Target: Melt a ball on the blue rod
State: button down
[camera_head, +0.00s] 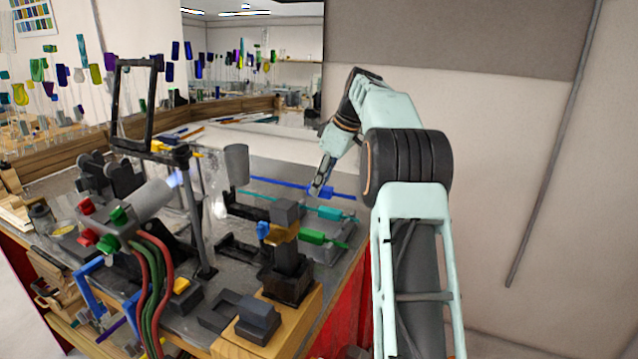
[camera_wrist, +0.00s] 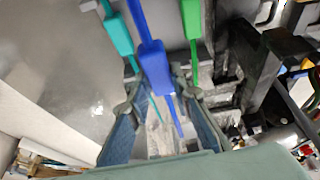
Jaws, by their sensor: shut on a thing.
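The blue rod (camera_head: 280,182) has a thick blue handle and lies near the back right of the bench. My gripper (camera_head: 318,189) reaches down to the handle from above. In the wrist view, the blue handle (camera_wrist: 152,68) lies between the two fingers of my gripper (camera_wrist: 158,88), which are shut on it. The torch (camera_head: 150,200) is a grey cylinder on the left of the bench, with a pale blue glow (camera_head: 176,179) at its mouth. The rod's far end is well apart from this glow.
A teal rod (camera_head: 328,213) and a green rod (camera_head: 318,238) lie in front of the blue one, close beside it. Red and green hoses hang at the front.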

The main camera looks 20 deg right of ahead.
jog(key=w+a+n, duration=0.1)
jog(key=w+a, duration=0.1)
jog(key=w+a+r+n+t+h, duration=0.1)
jog(key=w+a+r+n+h, duration=0.1)
jog(key=w+a, duration=0.1)
jog(key=shift+w+a+r+t, duration=0.2)
jog(key=shift+w+a+t, duration=0.1)
jog(key=shift+t, duration=0.1)
jog(key=s+a+r+n+t, duration=0.1)
jog(key=a+r+n+t, duration=0.8)
jog(key=a+r, duration=0.5)
notch_tip(320, 180, up, 2)
jog(key=t, duration=0.2)
jog(key=shift+a+r+t+h+b, duration=0.25)
jog(key=shift+t+h+b, duration=0.05)
jog(key=shift+t+h, duration=0.1)
